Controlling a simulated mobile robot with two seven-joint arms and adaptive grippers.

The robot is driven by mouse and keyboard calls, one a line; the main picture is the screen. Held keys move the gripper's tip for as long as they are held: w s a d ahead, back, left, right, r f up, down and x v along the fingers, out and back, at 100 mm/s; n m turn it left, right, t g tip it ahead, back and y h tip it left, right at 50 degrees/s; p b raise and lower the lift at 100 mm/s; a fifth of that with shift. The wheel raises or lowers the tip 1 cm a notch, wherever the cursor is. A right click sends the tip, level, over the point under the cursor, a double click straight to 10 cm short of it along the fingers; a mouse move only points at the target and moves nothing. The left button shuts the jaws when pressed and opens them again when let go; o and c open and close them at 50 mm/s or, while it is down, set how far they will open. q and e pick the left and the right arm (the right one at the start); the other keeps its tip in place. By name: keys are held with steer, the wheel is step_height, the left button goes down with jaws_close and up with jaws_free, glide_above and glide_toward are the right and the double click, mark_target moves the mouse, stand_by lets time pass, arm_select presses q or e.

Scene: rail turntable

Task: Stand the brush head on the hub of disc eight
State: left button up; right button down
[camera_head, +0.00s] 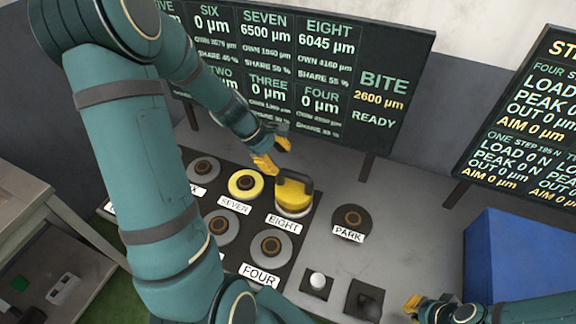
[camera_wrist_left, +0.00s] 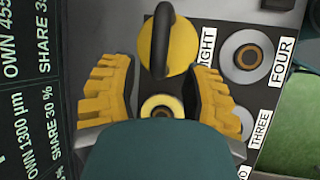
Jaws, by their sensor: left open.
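The brush head (camera_head: 294,194), a yellow dome with a dark arched handle, is upright over disc eight, whose pale rim (camera_head: 291,215) shows beneath it. The hub is hidden, so I cannot tell how it is seated. My left gripper (camera_head: 274,155) is open and empty, just behind and left of the brush head. In the left wrist view the brush head (camera_wrist_left: 183,48) is beyond the open fingers of my left gripper (camera_wrist_left: 158,80), not between them. My right gripper (camera_head: 412,304) is at the lower right, apart from the brush head; its opening is unclear.
Yellow disc seven (camera_head: 245,184) is left of disc eight, with disc four (camera_head: 271,246) in front. The park spot (camera_head: 351,220) on the right has an empty dark disc. A white knob (camera_head: 317,281) and blue box (camera_head: 520,265) stand at right. The display board (camera_head: 395,60) rises close behind.

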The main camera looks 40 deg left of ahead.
arm_select(q)
steer(key=shift+v, duration=1.7)
steer(key=shift+f, duration=0.1)
